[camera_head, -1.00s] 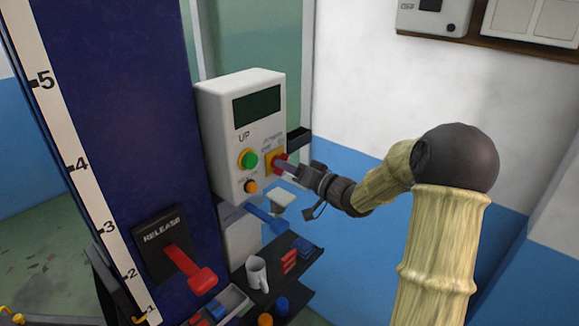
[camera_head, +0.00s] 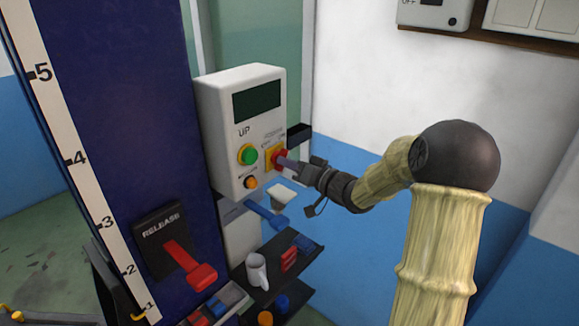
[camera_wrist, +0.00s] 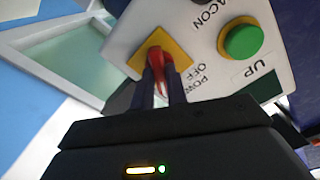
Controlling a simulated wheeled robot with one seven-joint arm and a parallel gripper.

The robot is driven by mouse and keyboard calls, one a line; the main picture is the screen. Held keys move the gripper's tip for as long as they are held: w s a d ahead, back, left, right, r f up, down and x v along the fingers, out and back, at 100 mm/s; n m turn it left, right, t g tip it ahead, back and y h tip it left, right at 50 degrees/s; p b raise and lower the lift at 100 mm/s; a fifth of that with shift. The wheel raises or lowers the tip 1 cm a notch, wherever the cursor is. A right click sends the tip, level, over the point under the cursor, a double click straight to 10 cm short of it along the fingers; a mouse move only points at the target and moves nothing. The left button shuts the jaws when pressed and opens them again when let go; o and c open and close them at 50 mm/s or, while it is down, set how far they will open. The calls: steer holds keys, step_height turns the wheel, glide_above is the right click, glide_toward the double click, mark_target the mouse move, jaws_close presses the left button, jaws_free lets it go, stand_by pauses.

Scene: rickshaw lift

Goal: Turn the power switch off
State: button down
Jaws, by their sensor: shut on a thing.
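The power switch is a red knob (camera_head: 283,154) on a yellow plate (camera_head: 269,159), on the right side of the white control box (camera_head: 228,150). In the wrist view the red knob (camera_wrist: 160,52) sits between my fingers in front of the yellow plate (camera_wrist: 143,57). An OFF label shows beside the plate there. My gripper (camera_head: 285,162) comes from the right and is shut on the red knob; it also shows in the wrist view (camera_wrist: 162,85). The fingers hide part of the knob, and I cannot tell its exact setting.
A green UP button (camera_head: 248,155) and a smaller orange button (camera_head: 251,183) are left of the switch. A red release lever (camera_head: 198,270) is on the blue column (camera_head: 130,120).

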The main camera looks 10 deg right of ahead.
steer(key=shift+f+n+b, duration=0.1)
steer(key=shift+n+b, duration=6.4)
steer(key=shift+n, duration=0.8)
steer(key=c, duration=1.4)
jaws_free()
steer(key=b+v, duration=0.2)
steer(key=v, duration=1.5)
steer(key=shift+s+d, duration=0.15)
steer(key=shift+s, duration=0.05)
